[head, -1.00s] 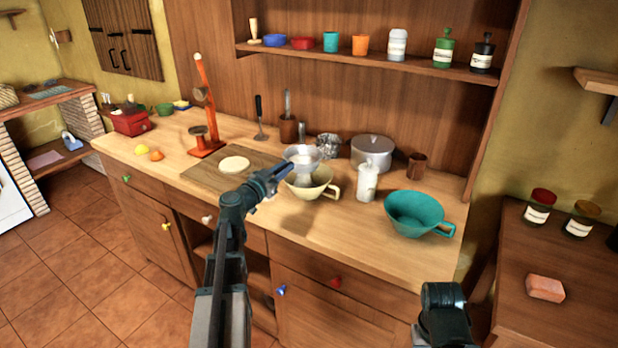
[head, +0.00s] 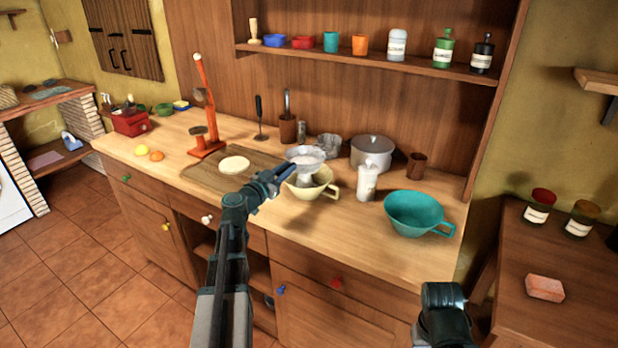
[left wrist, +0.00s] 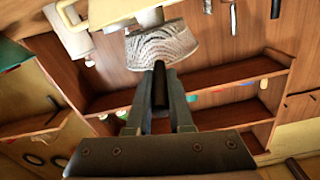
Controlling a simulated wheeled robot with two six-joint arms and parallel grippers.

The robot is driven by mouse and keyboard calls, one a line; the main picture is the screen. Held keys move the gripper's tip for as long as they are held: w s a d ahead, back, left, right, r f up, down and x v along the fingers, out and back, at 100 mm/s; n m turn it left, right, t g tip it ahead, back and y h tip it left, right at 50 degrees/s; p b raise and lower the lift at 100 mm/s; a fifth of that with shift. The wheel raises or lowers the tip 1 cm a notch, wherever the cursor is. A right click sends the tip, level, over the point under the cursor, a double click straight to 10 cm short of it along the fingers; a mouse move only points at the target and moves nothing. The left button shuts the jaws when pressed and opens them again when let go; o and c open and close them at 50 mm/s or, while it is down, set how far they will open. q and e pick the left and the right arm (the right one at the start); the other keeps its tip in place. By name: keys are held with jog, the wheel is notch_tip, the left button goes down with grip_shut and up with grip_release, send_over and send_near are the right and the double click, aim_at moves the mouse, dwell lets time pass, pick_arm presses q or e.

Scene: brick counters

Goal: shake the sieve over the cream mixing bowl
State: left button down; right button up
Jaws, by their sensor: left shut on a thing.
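The sieve (head: 305,154) has a pale round rim and sits just above the cream mixing bowl (head: 325,186). My left gripper (head: 284,173) is shut on the sieve's handle, at the left of the bowl. In the left wrist view the mesh of the sieve (left wrist: 162,42) is just beyond the fingers (left wrist: 160,90), with its dark handle between them. The sieve hides part of the bowl's opening, so I cannot tell what lies inside. Of my right arm only a dark part shows at the bottom of the head view; its gripper is out of sight.
A board (head: 205,177) with a pale round piece lies to the left. A crumpled-looking silver tin (head: 328,145) stands behind.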

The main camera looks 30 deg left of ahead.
pick_arm(q)
jog(key=shift+s+d, duration=0.15)
jog(key=shift+d, duration=1)
dwell(7.6)
